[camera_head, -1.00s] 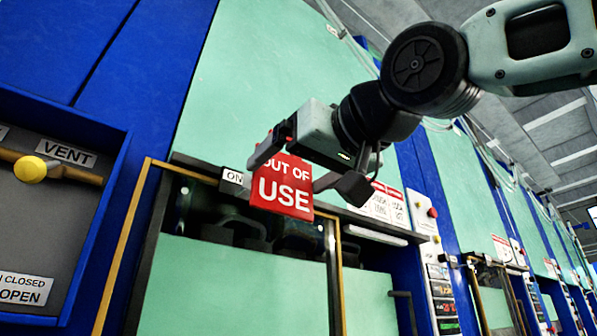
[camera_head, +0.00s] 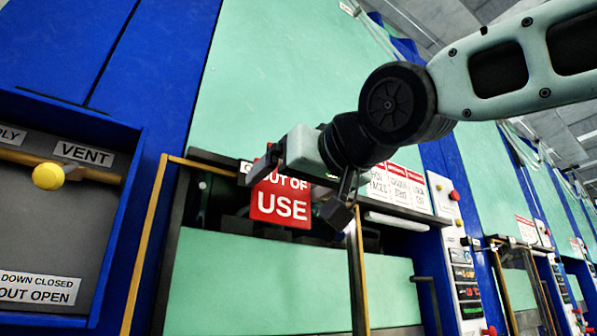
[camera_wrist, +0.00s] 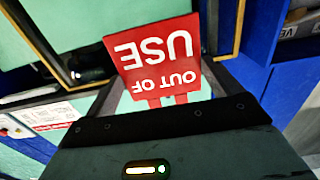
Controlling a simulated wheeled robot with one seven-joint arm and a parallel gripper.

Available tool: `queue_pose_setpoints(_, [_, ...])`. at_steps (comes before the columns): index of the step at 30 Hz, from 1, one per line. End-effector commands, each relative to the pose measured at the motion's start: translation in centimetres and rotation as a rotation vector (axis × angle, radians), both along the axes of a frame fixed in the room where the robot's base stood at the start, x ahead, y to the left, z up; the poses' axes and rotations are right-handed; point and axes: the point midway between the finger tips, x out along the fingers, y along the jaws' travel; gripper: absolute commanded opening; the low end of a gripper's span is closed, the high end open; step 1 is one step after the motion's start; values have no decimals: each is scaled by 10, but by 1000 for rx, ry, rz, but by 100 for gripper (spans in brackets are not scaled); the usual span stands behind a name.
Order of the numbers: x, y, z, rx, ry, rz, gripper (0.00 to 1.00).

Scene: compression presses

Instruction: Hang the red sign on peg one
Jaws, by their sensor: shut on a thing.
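The red sign (camera_head: 281,207) reads "OUT OF USE" and is held by my gripper (camera_head: 302,188) in front of the dark rail of the nearest press. The sign hangs roughly upright, slightly tilted, in the head view. My gripper is shut on the sign's upper part. I cannot make out peg one in either view; the sign and gripper cover part of the rail. I cannot tell whether the sign touches the press.
At left is a blue-framed panel with a yellow-knobbed lever (camera_head: 48,176) and a "VENT" label (camera_head: 83,153). White-and-red notices (camera_head: 397,186) and a control column (camera_head: 462,260) stand to the right.

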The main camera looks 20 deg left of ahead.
Motion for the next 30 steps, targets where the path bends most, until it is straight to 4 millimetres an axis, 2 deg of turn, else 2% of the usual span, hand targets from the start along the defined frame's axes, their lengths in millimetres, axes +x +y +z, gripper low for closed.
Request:
queue_pose_setpoints(11, [14, 17, 0, -1, -2, 0, 63])
queue_pose_setpoints(15, [18, 21, -8, -1, -1, 0, 63])
queue_pose_setpoints(30, [22, 26, -13, 0, -1, 0, 63])
